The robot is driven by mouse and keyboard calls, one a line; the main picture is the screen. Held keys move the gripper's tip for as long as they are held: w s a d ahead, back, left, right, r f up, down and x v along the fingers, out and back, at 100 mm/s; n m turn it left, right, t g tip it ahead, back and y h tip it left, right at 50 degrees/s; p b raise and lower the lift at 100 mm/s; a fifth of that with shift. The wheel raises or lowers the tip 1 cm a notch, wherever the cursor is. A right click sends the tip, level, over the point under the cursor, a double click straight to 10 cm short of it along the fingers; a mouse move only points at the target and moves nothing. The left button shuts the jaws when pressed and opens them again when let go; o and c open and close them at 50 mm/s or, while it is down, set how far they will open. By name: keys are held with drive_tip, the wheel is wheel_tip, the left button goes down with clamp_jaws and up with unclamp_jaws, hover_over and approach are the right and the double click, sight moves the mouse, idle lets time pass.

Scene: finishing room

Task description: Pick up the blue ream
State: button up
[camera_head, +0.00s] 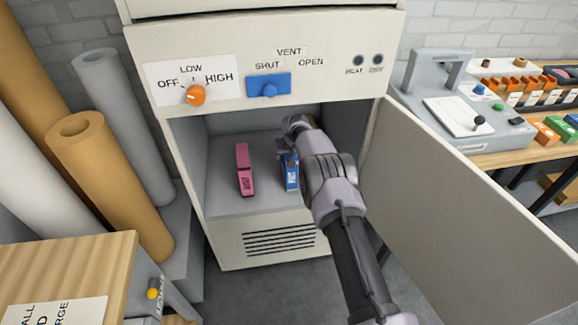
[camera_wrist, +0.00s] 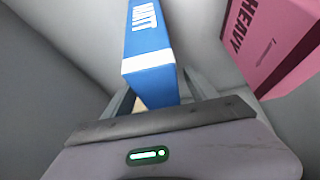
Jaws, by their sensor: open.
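The blue ream (camera_head: 291,172) stands upright inside the open cabinet, partly hidden by my arm in the head view. In the wrist view the blue ream (camera_wrist: 152,55) has white lettering and a white band, and its near end lies between my fingers. My gripper (camera_wrist: 160,95) is open, with one finger on each side of the ream. Gaps seem to show beside it, but I cannot tell whether either finger touches it. In the head view my gripper (camera_head: 292,140) is inside the cabinet at the ream, its fingertips mostly hidden.
A pink ream (camera_head: 244,170) marked HEAVY (camera_wrist: 268,40) stands left of the blue one in the head view, with a gap between. The cabinet floor (camera_head: 222,200) is otherwise clear. The open door (camera_head: 460,200) stands right of my arm. A control panel (camera_head: 325,75) is above the opening.

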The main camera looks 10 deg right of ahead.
drive_tip(key=shift+c, duration=0.5)
clamp_jaws()
drive_tip(key=shift+w+r, duration=0.1)
